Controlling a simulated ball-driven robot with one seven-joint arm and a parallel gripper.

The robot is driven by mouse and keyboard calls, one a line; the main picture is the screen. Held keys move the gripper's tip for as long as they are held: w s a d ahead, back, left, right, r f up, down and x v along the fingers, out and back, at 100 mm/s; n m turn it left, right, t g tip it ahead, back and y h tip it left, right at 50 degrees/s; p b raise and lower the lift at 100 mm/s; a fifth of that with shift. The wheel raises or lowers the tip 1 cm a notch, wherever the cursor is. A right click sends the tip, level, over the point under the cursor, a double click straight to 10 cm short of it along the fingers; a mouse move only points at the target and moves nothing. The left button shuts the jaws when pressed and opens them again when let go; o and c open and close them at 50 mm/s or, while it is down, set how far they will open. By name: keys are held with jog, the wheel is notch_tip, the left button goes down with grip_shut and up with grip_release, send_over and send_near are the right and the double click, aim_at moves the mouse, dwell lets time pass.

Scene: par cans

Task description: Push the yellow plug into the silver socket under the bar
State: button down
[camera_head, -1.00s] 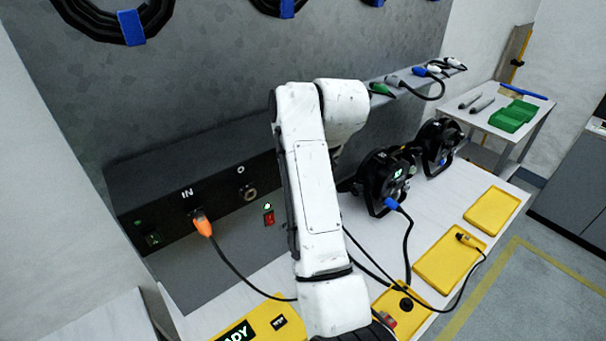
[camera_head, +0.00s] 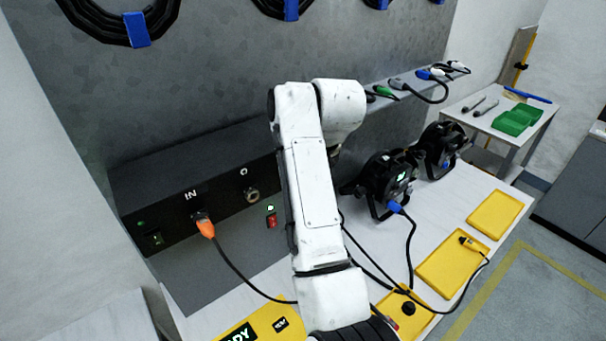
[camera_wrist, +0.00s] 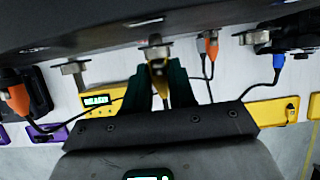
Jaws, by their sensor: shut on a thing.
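In the wrist view, my gripper (camera_wrist: 162,88) has dark green fingers shut on the yellow plug (camera_wrist: 159,72). The plug points up in the picture at the silver socket (camera_wrist: 155,50) under the dark bar (camera_wrist: 100,25). Its front end overlaps the socket; I cannot tell how deep it sits. A cable trails from its rear between the fingers. In the head view, my white arm hides the gripper, the held plug and this socket.
A second silver socket (camera_wrist: 73,67) hangs to the left, with orange plugs (camera_wrist: 17,97) and (camera_wrist: 208,46) on either side. A blue plug (camera_wrist: 278,61) is further right. In the head view, black lamps (camera_head: 388,180) and yellow trays (camera_head: 494,213) stand on the bench.

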jog(key=c, duration=0.9)
grip_release()
jog(key=shift+o, duration=0.2)
jog(key=v, duration=1)
jog(key=s+d+f+n+h+b, duration=0.2)
jog(key=s+d+f+n, duration=0.5)
jog(key=d+f, duration=0.5)
jog(key=s+d+f+n+h+b, duration=0.15)
jog(key=s+d+f+n, duration=0.45)
jog(key=d+f, duration=0.6)
jog(key=s+f+n+g, duration=0.1)
jog(key=s+f+n, duration=0.4)
jog(key=s, duration=0.4)
jog(key=s+f+n+g+b, duration=0.1)
jog(key=s+f+n, duration=0.4)
jog(key=s, duration=0.5)
jog(key=s+d+f+n+b, duration=0.1)
jog(key=s+f+n, duration=0.3)
jog(key=s, duration=0.5)
jog(key=shift+s+f+n+g, duration=0.3)
jog(key=shift+f+n+g, duration=0.1)
jog(key=shift+f, duration=0.45)
